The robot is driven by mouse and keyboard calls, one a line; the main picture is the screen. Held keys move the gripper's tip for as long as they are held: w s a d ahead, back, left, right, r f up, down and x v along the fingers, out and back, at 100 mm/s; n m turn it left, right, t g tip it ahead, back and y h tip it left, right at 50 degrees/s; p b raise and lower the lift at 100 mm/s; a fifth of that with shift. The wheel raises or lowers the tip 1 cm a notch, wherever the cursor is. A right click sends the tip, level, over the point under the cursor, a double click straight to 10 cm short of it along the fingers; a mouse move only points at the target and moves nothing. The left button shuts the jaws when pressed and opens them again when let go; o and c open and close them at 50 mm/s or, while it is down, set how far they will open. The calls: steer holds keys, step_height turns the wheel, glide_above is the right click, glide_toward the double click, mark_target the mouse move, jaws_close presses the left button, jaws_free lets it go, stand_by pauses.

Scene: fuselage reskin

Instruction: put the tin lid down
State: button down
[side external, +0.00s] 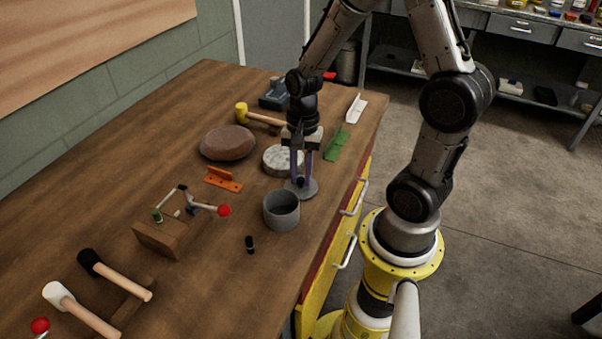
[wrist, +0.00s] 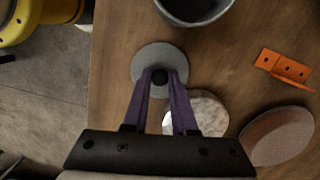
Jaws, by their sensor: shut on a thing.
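The tin lid is a flat grey disc with a dark knob, seen in the side view (side external: 302,192) and the wrist view (wrist: 147,57). My gripper (side external: 300,181) points down over it, with its purple fingers shut on the knob (wrist: 159,77). The lid is at or just above the wooden bench top, near the front edge; I cannot tell whether it touches. An open grey tin (side external: 282,212) stands close beside it, and its rim shows at the top of the wrist view (wrist: 195,20).
A pale speckled disc (side external: 283,160) and a brown rounded pad (side external: 228,143) lie behind the lid. An orange bracket (side external: 223,180), a green bracket (side external: 337,145) and a small black piece (side external: 250,244) are nearby. A wooden block with a clamp (side external: 172,235) stands left. Bare bench lies in front of the tin.

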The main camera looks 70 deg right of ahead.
steer(key=shift+f, duration=0.1)
steer(key=c, duration=0.7)
jaws_free()
step_height(320, 180, up, 12)
steer(key=d, duration=0.1)
steer(key=s+a+r+n+t, duration=0.2)
steer(key=s+n, duration=0.1)
steer(key=n, duration=0.2)
steer(key=s+a+r+n+t+h, duration=0.1)
steer(key=s+a+r+n+t, duration=0.1)
steer(key=n, duration=0.3)
steer(key=s+a+r+n+t, duration=0.1)
steer(key=s+a+r+n, duration=0.1)
steer(key=n, duration=0.3)
steer(key=shift+s+a+r+n+t, duration=0.2)
steer(key=shift+s+a, duration=0.1)
steer(key=shift+s, duration=0.1)
steer(key=shift+s+a+r+n+t, duration=0.2)
steer(key=shift+s+a, duration=0.1)
steer(key=shift+s, duration=0.1)
